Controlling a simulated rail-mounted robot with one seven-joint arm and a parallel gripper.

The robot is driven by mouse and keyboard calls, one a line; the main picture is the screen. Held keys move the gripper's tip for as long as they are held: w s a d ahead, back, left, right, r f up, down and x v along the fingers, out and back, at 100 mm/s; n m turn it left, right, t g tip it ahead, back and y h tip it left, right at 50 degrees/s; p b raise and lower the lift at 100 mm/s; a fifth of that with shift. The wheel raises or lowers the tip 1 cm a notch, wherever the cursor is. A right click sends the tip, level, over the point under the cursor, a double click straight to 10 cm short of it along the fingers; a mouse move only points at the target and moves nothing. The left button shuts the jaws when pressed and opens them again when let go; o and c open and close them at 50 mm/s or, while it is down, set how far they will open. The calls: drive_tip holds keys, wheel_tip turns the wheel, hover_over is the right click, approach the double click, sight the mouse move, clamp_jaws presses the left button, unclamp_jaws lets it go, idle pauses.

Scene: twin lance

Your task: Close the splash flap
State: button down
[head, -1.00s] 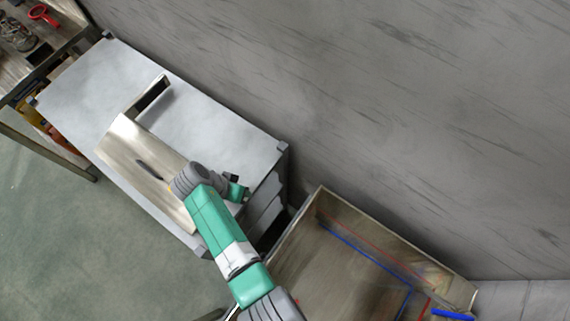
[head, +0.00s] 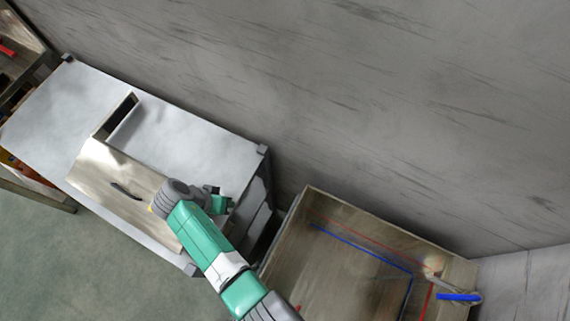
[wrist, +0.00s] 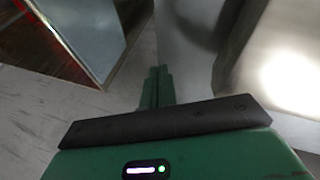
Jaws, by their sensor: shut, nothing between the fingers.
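The splash flap (head: 110,180) appears to be the shiny metal panel with a dark handle (head: 125,191), seen in the head view on the pale cabinet top. It lies out toward the cabinet's front edge, with a dark gap at its upper end. My gripper (head: 217,199) is over the right part of the cabinet top, to the right of the panel. In the wrist view, my gripper's fingers (wrist: 157,86) are together and empty. A bright metal surface, probably the flap, (wrist: 288,75) is at the right there, apart from the fingertips.
A wooden-floored tray (head: 345,270) with red and blue lines stands at the lower right. A grey streaked wall (head: 380,110) runs behind the cabinet (head: 195,130). A shelf (head: 22,55) stands at the upper left. Open floor (head: 60,270) is at the lower left.

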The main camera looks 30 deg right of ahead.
drive_tip(key=v, duration=0.8)
drive_tip(key=shift+p, duration=0.45)
